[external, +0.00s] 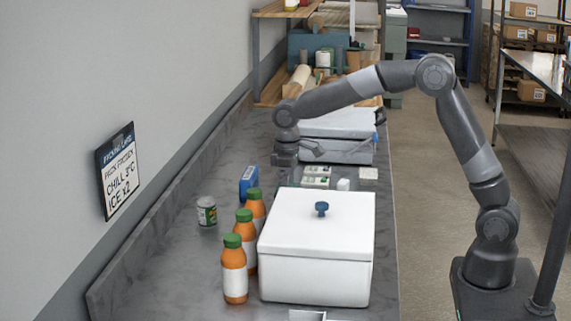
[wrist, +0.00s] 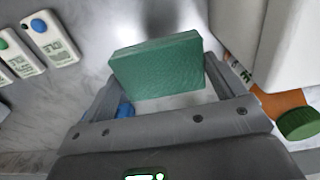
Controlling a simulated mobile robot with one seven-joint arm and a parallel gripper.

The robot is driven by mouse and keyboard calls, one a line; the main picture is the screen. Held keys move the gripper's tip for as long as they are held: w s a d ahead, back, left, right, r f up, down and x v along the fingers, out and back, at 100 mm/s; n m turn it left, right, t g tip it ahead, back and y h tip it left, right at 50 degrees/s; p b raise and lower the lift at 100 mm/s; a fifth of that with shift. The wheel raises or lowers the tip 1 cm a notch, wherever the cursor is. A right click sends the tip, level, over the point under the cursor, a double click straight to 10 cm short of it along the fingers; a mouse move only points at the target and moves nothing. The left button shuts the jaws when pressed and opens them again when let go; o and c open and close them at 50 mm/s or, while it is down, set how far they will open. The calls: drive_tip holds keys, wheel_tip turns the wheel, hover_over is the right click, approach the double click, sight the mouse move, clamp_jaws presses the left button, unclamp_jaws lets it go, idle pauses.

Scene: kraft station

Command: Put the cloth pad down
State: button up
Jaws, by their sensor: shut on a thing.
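The cloth pad (wrist: 158,68) is a green, flat-faced block in the wrist view. My gripper (wrist: 164,78) is shut on it, with one finger at each side. In the external view my gripper (external: 285,158) points down over the grey counter, behind the white lidded box. I cannot make out the pad in that view. Grey counter surface shows around the pad in the wrist view, but I cannot tell whether the pad touches it.
The white lidded box (external: 318,250) and several orange bottles (external: 234,270) with green caps stand in front of my gripper. A grey case (external: 337,140) stands behind.

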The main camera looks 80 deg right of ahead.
drive_tip(key=s+d+r, duration=0.1)
drive_tip(key=s+r, duration=0.1)
drive_tip(key=s, duration=0.3)
drive_tip(key=f, duration=1)
drive_tip(key=shift+s+d, duration=0.15)
drive_tip(key=shift+s, duration=0.15)
drive_tip(key=shift+f, duration=0.1)
drive_tip(key=o, duration=0.7)
drive_tip(key=shift+o, duration=0.2)
